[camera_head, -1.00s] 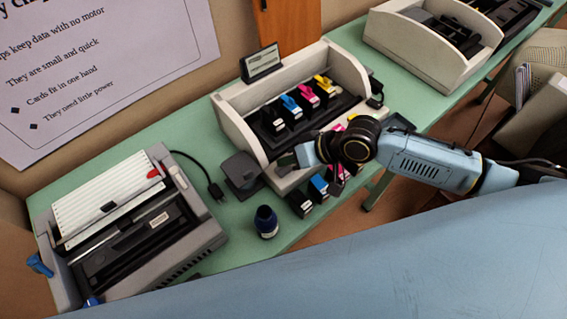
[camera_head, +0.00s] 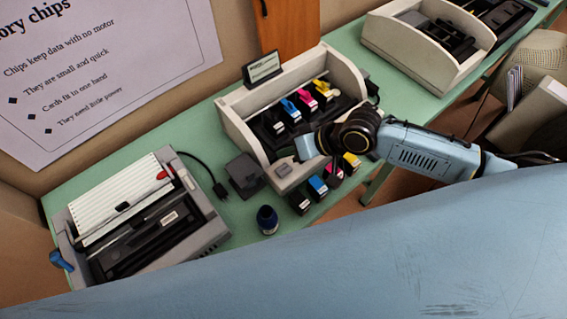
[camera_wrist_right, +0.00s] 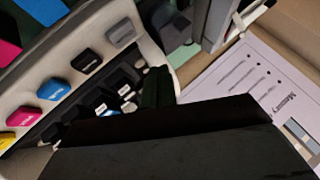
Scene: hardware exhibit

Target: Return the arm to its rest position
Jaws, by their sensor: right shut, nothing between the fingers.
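My right arm (camera_head: 425,152) reaches in from the right in the head view. Its dark wrist and right gripper (camera_head: 306,147) are above the front of the cream printer housing (camera_head: 345,70), near its grey button (camera_head: 283,168). The gripper is shut and empty; its fingertips are hard to make out. In the right wrist view, my dark gripper parts (camera_wrist_right: 158,90) are in front of a white panel with a grey button (camera_wrist_right: 122,32), a black button (camera_wrist_right: 86,61) and several coloured ones. My left gripper is not in view.
Several cartridges, including a cyan one (camera_head: 317,187), stand before the housing. A dark blue bottle (camera_head: 267,219) and a grey-white machine (camera_head: 150,225) stand to the left on the green table (camera_head: 95,170). Another cream unit (camera_head: 415,60) stands at the back right.

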